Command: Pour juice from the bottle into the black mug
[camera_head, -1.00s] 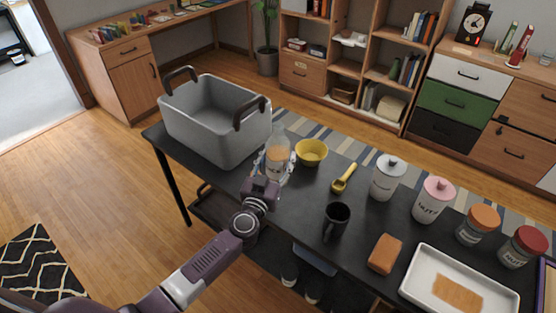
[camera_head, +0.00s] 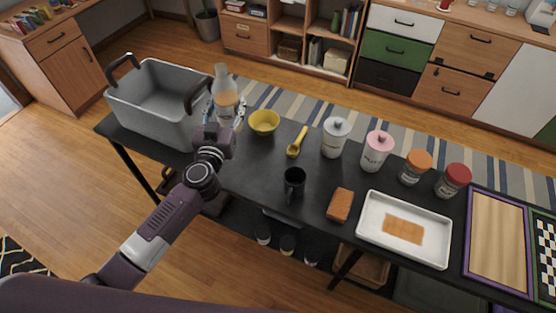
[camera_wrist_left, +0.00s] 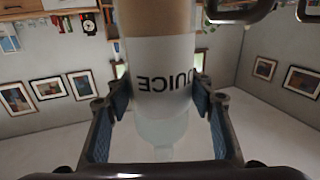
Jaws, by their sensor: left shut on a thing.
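The juice bottle (camera_head: 224,92) is clear with a pale label and orange-brown juice, and stands about upright near the grey bin. In the left wrist view the bottle (camera_wrist_left: 165,85) fills the middle and its label reads "JUICE", upside down in that picture. My left gripper (camera_head: 225,110) is shut on the bottle, with a finger on each side of it. The black mug (camera_head: 294,182) stands on the dark table, to the right of and nearer than the bottle. I cannot tell if the bottle touches the table. My right gripper is not in view.
A grey bin (camera_head: 150,118) with brown handles stands left of the bottle. A yellow bowl (camera_head: 264,123), a yellow scoop (camera_head: 297,142), a white canister (camera_head: 335,138), a pink-lidded canister (camera_head: 376,152), a brown sponge-like block (camera_head: 340,205) and a white tray (camera_head: 432,250) stand to the right.

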